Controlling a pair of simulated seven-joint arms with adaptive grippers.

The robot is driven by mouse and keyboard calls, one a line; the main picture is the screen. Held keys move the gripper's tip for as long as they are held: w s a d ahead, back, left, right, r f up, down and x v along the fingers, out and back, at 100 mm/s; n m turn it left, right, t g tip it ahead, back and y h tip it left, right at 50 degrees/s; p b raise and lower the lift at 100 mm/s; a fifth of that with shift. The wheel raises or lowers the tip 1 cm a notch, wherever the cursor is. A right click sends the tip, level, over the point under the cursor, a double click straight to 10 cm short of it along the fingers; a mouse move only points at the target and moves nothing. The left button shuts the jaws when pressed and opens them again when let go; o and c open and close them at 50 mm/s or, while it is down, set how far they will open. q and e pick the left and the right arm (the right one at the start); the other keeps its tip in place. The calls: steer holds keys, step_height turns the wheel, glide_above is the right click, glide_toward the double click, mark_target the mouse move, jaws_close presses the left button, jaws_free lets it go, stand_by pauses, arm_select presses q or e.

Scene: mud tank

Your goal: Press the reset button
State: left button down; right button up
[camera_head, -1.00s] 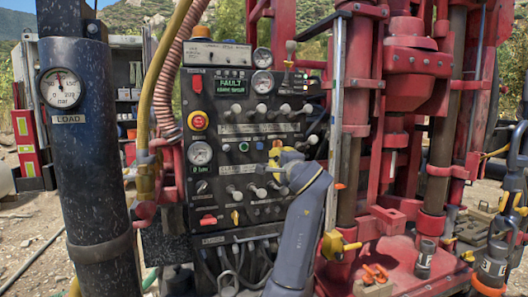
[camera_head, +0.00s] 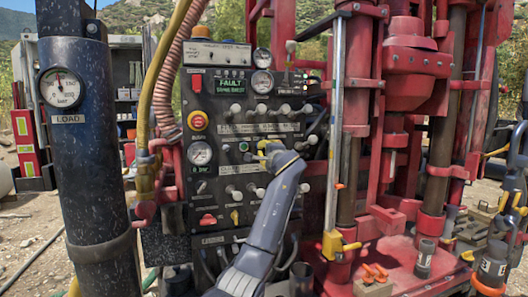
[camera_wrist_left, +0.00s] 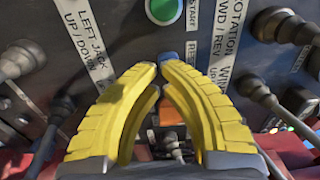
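The reset button is the blue button (camera_wrist_left: 167,55) below the green START button (camera_wrist_left: 163,10) in the wrist view, with a partly covered RESET label beside it. My left gripper (camera_wrist_left: 160,69) has its yellow fingertips drawn together just below the blue button in that picture. Whether they touch it I cannot tell. In the head view, my left gripper (camera_head: 264,147) is at the control panel (camera_head: 222,126), just right of the green button, and covers the spot of the blue button. The panel's display (camera_head: 230,87) reads FAULT. My right gripper is not clearly in view.
A red emergency knob (camera_head: 198,121) and a gauge (camera_head: 200,153) are at the panel's left. A black LOAD column (camera_head: 92,190) stands left, and red drill machinery (camera_head: 405,65) right.

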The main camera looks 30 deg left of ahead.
arm_select(q)
steer(key=shift+a, duration=0.1)
stand_by(0.3)
steer(key=shift+x, duration=0.9)
steer(key=shift+s+d, duration=0.2)
steer(key=shift+d, duration=0.25)
steer(key=v, duration=1.3)
steer(key=shift+s+r, duration=0.1)
steer(key=shift+s, duration=0.05)
